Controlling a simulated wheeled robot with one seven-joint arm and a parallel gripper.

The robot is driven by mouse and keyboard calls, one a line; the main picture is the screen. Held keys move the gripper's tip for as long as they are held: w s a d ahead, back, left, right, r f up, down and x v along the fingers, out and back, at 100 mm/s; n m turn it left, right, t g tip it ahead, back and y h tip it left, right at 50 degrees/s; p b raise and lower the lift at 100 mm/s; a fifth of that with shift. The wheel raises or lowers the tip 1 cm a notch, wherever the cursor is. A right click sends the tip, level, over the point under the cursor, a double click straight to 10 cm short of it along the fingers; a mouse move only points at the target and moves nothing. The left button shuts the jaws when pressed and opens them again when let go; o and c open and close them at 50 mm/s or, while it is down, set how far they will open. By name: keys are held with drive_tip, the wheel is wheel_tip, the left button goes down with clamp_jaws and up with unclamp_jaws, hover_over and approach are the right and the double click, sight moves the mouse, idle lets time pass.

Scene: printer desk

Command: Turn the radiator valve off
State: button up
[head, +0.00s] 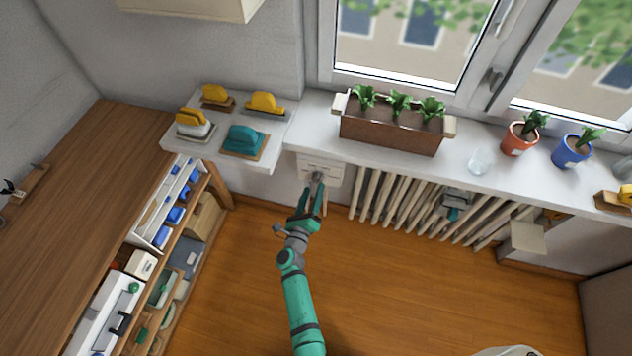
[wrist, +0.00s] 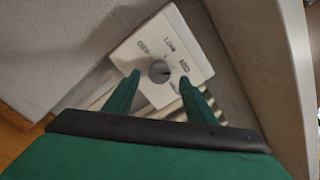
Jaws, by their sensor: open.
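The radiator valve is a round grey knob (wrist: 159,71) on a white dial plate (wrist: 141,62). In the wrist view the plate's labels appear to read OFF, LOW and MED, with another label partly hidden by the right finger. A faint mark on the knob seems to point toward the lower right, but it is small. In the head view the plate (head: 309,169) sits below the sill at the radiator's left end. My gripper (wrist: 160,79) is open, its green fingers on either side of the knob in the picture; I cannot tell whether they touch it. My gripper (head: 313,194) also shows in the head view.
The white radiator (head: 384,199) runs right of the plate, with a grey object (head: 456,200) on it. The sill (head: 308,131) above holds a planter (head: 390,131), a glass (head: 479,161) and pots. A wooden shelf unit (head: 75,190) stands left. Open floor lies below.

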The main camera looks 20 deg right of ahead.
sight(316, 181)
drive_tip(key=shift+x, duration=2.5)
drive_tip(key=shift+c, duration=0.5)
drive_tip(key=c, duration=0.9)
